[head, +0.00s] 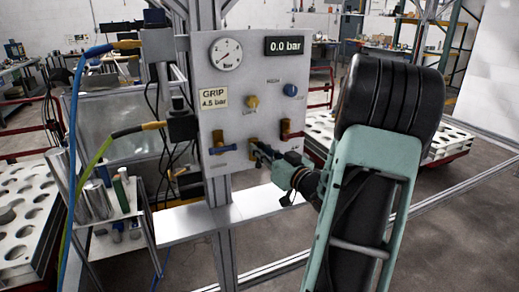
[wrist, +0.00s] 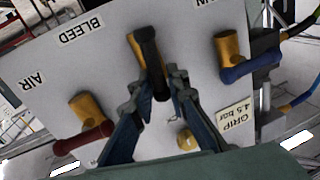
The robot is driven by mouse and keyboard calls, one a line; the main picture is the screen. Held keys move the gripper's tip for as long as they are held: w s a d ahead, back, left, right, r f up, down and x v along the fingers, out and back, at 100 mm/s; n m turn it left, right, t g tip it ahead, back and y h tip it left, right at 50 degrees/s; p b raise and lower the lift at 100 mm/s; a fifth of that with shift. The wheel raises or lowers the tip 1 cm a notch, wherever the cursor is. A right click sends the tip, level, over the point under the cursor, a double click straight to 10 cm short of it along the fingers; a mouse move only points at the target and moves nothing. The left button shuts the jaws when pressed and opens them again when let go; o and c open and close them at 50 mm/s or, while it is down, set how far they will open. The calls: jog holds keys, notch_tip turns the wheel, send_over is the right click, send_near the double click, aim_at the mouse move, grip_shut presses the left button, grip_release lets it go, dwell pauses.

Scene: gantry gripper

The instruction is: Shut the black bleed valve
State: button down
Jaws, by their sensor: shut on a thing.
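The black bleed valve's handle (wrist: 149,45) sits on a brass body (wrist: 134,42) beside the upside-down BLEED label in the wrist view. The handle stands roughly crosswise to the blue and red handles. My gripper (wrist: 155,84) has its two fingers on either side of the black handle and is shut on it. In the head view my gripper (head: 263,153) reaches the lower middle of the panel, and the bleed valve's brass body (head: 253,143) shows just behind the fingertips. The handle is largely hidden there.
The blue-handled valve (head: 222,149) and red-handled valve (head: 289,136) flank the bleed valve closely. Above are a yellow knob (head: 252,102), a blue knob (head: 290,90), a gauge (head: 226,54) and a display (head: 285,46) reading 0.0 bar. Hoses (head: 118,132) hang at the left.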

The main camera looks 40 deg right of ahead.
jog(key=m, duration=0.1)
jog(key=m+p, duration=0.1)
jog(key=m, duration=0.1)
jog(key=shift+d+f+t, duration=0.1)
jog(key=shift+d+t, duration=0.2)
jog(key=shift+s+d+f+m+t+h+p, duration=0.15)
jog(key=shift+d+f+m+h+p, duration=0.4)
jog(key=shift+m, duration=2.1)
jog(key=shift+a+f+m+t+h+p, duration=0.2)
jog(key=shift+m+h, duration=0.65)
jog(key=shift+m, duration=1.85)
jog(key=shift+s+d+f+m+t+h+p, duration=0.1)
jog(key=shift+d+f+m+h+p, duration=0.45)
jog(key=shift+m, duration=2.1)
jog(key=shift+a+r, duration=0.15)
jog(key=shift+a, duration=0.05)
jog(key=c, duration=2)
grip_release()
jog(key=shift+s, duration=0.1)
